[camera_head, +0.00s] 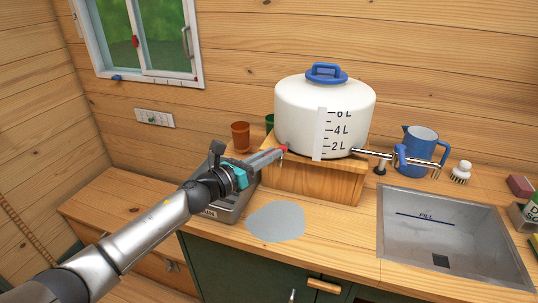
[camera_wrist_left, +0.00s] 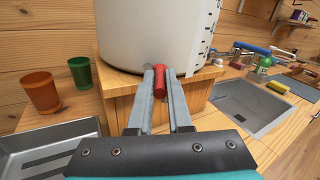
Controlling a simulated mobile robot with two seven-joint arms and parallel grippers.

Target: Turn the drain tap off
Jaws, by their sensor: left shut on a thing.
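A white tank (camera_head: 325,115) with a blue lid handle and litre marks stands on a wooden block (camera_head: 310,182). The red drain tap (camera_head: 284,149) sits low on the tank's near left side. In the left wrist view the red tap (camera_wrist_left: 161,80) shows between the two grey fingers, against the tank (camera_wrist_left: 155,35). My left gripper (camera_head: 276,154) reaches in from the left and is shut on the red tap. The fingers hide part of the tap, and its spout cannot be made out. My right gripper is not in view.
A metal drip tray (camera_head: 239,207) lies below my left gripper, beside a grey patch (camera_head: 276,222) on the counter. A brown cup (camera_head: 240,136) and a green cup (camera_wrist_left: 80,72) stand behind. A blue jug (camera_head: 420,148) and a sink (camera_head: 450,232) are at right.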

